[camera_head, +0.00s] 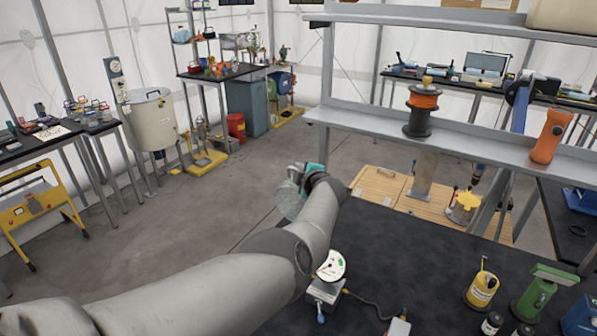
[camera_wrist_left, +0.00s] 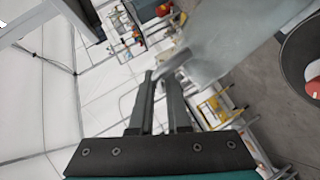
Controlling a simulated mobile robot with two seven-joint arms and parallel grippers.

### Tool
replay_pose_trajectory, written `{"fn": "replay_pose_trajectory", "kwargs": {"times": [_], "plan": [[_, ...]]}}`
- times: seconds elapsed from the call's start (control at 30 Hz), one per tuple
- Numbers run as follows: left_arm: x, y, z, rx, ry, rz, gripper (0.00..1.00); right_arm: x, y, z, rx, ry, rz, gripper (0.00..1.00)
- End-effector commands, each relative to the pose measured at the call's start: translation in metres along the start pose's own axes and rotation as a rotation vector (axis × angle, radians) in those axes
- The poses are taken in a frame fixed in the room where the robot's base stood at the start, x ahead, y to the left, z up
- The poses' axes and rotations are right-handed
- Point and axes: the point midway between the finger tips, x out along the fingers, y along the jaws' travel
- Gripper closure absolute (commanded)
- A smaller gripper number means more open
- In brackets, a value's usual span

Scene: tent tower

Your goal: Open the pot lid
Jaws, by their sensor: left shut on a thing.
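My left arm reaches in from the left in the head view, and its gripper (camera_head: 304,180) is above and beyond the far edge of the dark table. In the left wrist view the two fingers (camera_wrist_left: 166,82) are shut on the handle of a pale, glassy pot lid (camera_wrist_left: 225,38). The lid also shows as a translucent shape in the head view (camera_head: 287,201), tilted and held in the air. A dark round pot (camera_wrist_left: 297,62) is at the right edge of the left wrist view, its mouth uncovered, with something red inside. I cannot make out the pot in the head view.
The dark table (camera_head: 420,270) holds a dial gauge (camera_head: 330,266), a yellow container (camera_head: 482,290) and a green tool (camera_head: 538,292). A grey shelf (camera_head: 460,142) with an orange spool (camera_head: 423,102) stands at right. The floor (camera_head: 225,205) beyond my arm is open.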

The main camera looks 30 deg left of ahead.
Motion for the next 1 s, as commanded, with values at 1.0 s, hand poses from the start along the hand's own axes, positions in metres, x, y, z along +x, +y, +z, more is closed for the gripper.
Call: {"fn": "replay_pose_trajectory", "kwargs": {"times": [1.0], "plan": [[0.0030,-0.0004,0.0001,0.033,0.005,-0.039,0.78,-0.0016,-0.0008,-0.0003,0.001,0.000,-0.001,0.50]]}}
